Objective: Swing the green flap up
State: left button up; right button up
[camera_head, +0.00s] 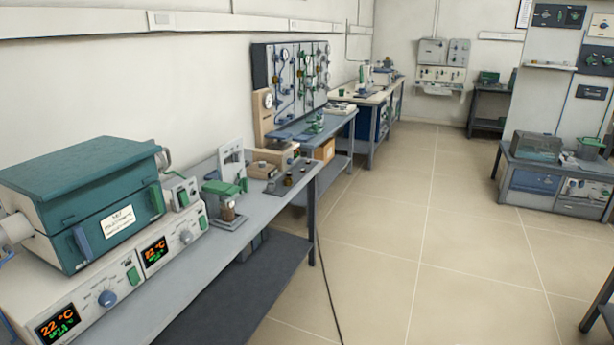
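A muffle furnace with a teal lid (80,165) stands at the left on a white control base. The front looks closed. A small device with a green top part (222,187) stands to its right on the bench. I cannot tell for sure which green part is the flap. Neither of my grippers shows in this view.
The control base has two lit displays (155,252) reading 22 °C and some knobs. The grey bench (262,208) runs along the left wall, with small items on it. A panel with gauges (290,80) stands farther back. The tiled floor (400,240) is mostly clear.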

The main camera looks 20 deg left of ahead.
aim_at(212, 186)
jog(key=i+l, duration=0.1)
jog(key=i, duration=0.45)
jog(key=i+u, duration=0.1)
jog(key=i, duration=0.5)
jog(key=i+l, duration=0.2)
jog(key=i, duration=0.35)
jog(key=i+l+u, duration=0.1)
jog(key=i+u, duration=0.2)
jog(key=u, duration=0.2)
jog(key=i+l+u, duration=0.2)
jog(key=u, duration=0.25)
jog(key=i+l+u, duration=0.35)
jog(key=u, duration=0.15)
jog(key=i+l+u, duration=0.15)
jog(key=l+u, duration=0.2)
jog(key=u, duration=0.15)
